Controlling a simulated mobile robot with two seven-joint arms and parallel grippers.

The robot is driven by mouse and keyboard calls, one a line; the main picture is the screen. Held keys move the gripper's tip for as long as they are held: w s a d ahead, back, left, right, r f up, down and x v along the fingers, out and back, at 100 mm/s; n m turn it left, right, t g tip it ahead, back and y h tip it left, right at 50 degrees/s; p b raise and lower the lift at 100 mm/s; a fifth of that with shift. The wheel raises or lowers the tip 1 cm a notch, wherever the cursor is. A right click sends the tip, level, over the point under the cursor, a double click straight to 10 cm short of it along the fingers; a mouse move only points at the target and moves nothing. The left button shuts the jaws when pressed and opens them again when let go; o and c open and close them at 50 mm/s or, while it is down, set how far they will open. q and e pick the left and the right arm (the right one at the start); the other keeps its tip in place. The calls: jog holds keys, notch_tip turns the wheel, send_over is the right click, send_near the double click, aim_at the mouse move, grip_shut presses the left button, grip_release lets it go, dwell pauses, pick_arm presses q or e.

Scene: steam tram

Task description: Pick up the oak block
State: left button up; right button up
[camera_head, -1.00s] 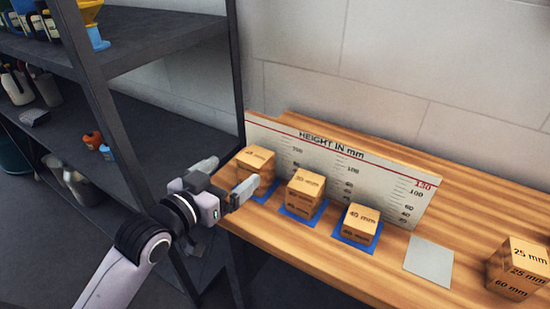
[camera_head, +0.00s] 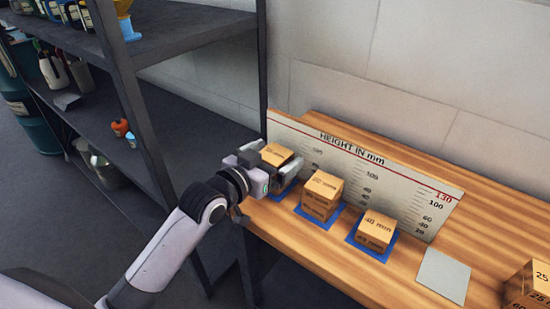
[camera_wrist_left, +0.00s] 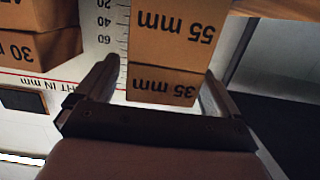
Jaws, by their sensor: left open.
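Several oak blocks with printed mm heights stand on the wooden bench. My left gripper (camera_head: 281,171) is at the leftmost stack, and its fingers partly hide that stack in the head view. In the left wrist view, which is upside down, the open fingers (camera_wrist_left: 160,85) stand on either side of the stack. Its upper block reads 35 mm (camera_wrist_left: 163,86) and its lower block reads 55 mm (camera_wrist_left: 172,35). The gaps beside the upper block look narrow; I cannot tell whether a finger touches it. My right gripper is not in view.
A middle stack (camera_head: 321,196) and a right stack (camera_head: 375,232) stand on blue pads. A bare grey plate (camera_head: 443,276) lies to their right, before another stack (camera_head: 527,288). The height board (camera_head: 400,190) stands behind. A dark shelf rack (camera_head: 190,55) is at left.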

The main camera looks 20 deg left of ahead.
pick_arm(q)
jog(key=shift+w+d, duration=0.1)
jog(key=shift+w, duration=0.15)
jog(key=shift+c, duration=0.3)
jog(key=c, duration=1)
jog(key=shift+c, duration=0.3)
